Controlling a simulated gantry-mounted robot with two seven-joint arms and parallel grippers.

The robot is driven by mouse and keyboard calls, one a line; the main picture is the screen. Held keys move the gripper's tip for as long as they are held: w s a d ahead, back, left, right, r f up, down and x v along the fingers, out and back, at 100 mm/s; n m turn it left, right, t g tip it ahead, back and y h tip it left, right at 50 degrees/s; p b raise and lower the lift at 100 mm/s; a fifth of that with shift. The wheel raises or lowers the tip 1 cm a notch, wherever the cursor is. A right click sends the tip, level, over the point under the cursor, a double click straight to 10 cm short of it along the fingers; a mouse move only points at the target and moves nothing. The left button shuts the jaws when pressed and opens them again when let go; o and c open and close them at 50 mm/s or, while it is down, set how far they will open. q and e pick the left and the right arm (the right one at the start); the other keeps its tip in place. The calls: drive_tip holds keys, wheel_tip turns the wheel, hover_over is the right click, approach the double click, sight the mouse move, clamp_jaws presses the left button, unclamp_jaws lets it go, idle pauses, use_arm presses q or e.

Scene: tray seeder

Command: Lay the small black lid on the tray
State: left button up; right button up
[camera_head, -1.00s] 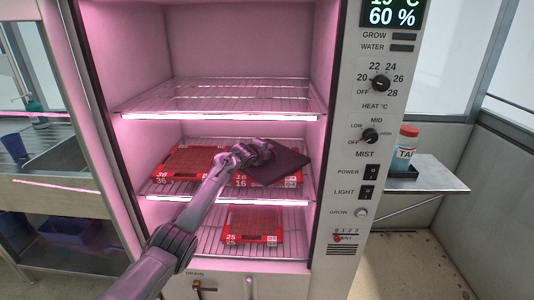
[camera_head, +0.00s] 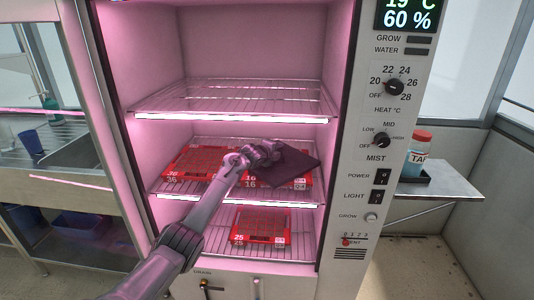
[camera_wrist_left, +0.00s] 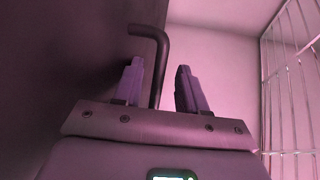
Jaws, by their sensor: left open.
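The small black lid (camera_head: 296,165) is a dark flat square over the right-hand red tray marked 16 (camera_head: 312,181) on the middle shelf. It hides most of that tray; the red front edge shows below it. Whether it touches the tray all round I cannot tell. My left gripper (camera_head: 274,152) is at the lid's left rear side. In the left wrist view its two fingers (camera_wrist_left: 160,88) stand apart, with a bent dark handle (camera_wrist_left: 150,32) between them. The lid's dark face (camera_wrist_left: 60,60) fills the left of that view. My right gripper is not seen.
A larger red tray marked 36 (camera_head: 190,150) sits left on the middle shelf. A red tray marked 25 (camera_head: 240,236) is on the lower shelf. The wire upper shelf (camera_head: 220,95) is empty, close above my arm. The cabinet's control panel (camera_head: 372,230) stands right.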

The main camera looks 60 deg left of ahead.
use_arm(q)
drive_tip(key=p+v, duration=0.3)
drive_tip(key=v, duration=0.6)
drive_tip(key=shift+s+d+r, duration=0.1)
drive_tip(key=shift+s+d, duration=0.05)
drive_tip(key=shift+s, duration=0.1)
drive_tip(key=shift+p+v, duration=0.3)
drive_tip(key=shift+v, duration=0.65)
drive_tip(key=shift+r, duration=0.1)
